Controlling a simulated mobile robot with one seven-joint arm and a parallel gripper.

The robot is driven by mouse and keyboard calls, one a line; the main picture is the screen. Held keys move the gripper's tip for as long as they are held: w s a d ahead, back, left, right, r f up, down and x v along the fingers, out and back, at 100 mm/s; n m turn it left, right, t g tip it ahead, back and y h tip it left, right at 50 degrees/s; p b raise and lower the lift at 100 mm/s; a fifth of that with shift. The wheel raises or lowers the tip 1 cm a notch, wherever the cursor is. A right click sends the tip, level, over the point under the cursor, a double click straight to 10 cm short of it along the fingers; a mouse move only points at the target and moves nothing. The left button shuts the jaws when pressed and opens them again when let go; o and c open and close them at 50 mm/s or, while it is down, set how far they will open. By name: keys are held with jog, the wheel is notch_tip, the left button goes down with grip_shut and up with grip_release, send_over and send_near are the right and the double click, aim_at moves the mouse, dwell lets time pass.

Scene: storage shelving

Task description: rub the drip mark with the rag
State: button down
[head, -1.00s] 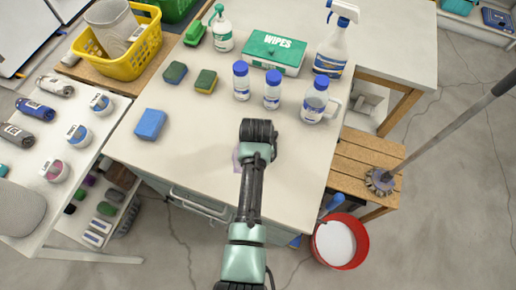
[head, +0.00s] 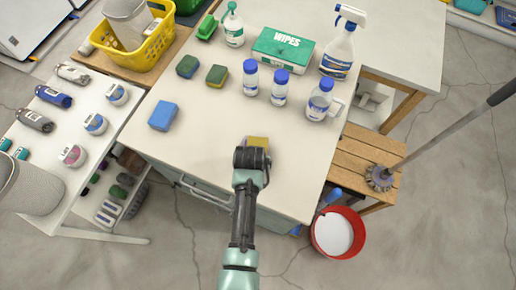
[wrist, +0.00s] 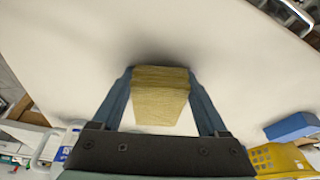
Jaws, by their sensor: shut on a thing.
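My gripper (head: 252,157) is over the front part of the white worktop (head: 205,148). In the wrist view my gripper (wrist: 160,88) is shut on a folded yellow rag (wrist: 160,100), which sits between its two fingers. The rag (head: 258,142) shows just past the gripper in the head view. It is at or very close to the worktop, with a dark shadow at its edge; I cannot tell whether it touches. I see no drip mark in either current view; my gripper and the rag cover part of the surface.
A blue sponge (head: 163,116), two green-yellow sponges, capped bottles (head: 280,88), a spray bottle (head: 337,57) and a wipes box (head: 284,48) stand farther back. A yellow basket (head: 146,50) is back left. A red bucket (head: 338,233) is right. The worktop around my gripper is clear.

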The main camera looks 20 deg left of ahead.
aim_at(258, 140)
jog(key=shift+s+f, duration=0.25)
jog(key=shift+s, duration=0.25)
jog(key=shift+s+r+p, duration=0.1)
jog(key=shift+s+p, duration=1.2)
jog(key=shift+s, duration=0.65)
jog(key=shift+w+a+r, duration=0.1)
jog(key=shift+w+a, duration=0.05)
jog(key=shift+a, duration=1.1)
jog(key=shift+w+d+b, duration=0.1)
jog(key=shift+w+b, duration=0.9)
jog(key=shift+w, duration=1.1)
jog(key=shift+w+d+b, duration=0.2)
jog(key=shift+w+b, duration=1.8)
jog(key=shift+w, duration=1.05)
jog(key=shift+w+b, duration=0.3)
jog(key=shift+w, duration=0.4)
jog(key=shift+s+p, duration=0.75)
jog(key=shift+p, duration=0.15)
jog(key=shift+s+a+p, duration=0.1)
jog(key=shift+s+p, duration=0.75)
jog(key=shift+s, duration=0.5)
jog(key=shift+s+a+r+p, duration=0.1)
jog(key=shift+s+p, duration=1.25)
jog(key=shift+s, duration=0.45)
